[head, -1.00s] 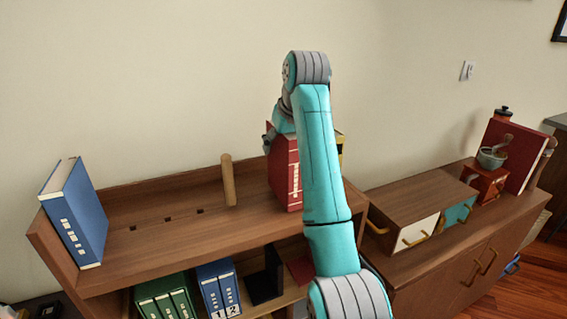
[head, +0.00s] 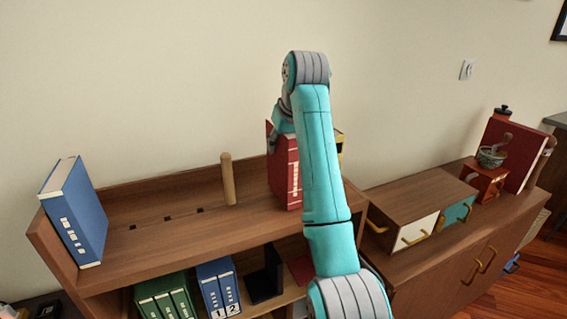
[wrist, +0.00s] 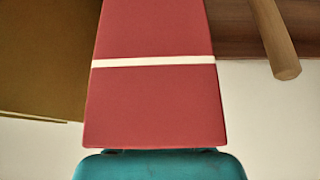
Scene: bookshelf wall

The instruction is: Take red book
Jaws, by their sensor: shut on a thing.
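The red book (head: 285,175) with white bands on its spine stands upright on the top shelf, partly hidden behind my arm. My gripper (head: 275,137) is at its upper part and is shut on it. The red book also fills the middle of the wrist view (wrist: 155,105), where one white band crosses it. The teal body of my gripper shows at the bottom of the wrist view, against the book's end. The fingertips are hidden there.
A yellow book (head: 340,143) stands just right of the red one. A wooden peg (head: 228,180) rises to its left. A blue book (head: 75,215) leans at the shelf's left end. Another red book (head: 512,150) stands far right.

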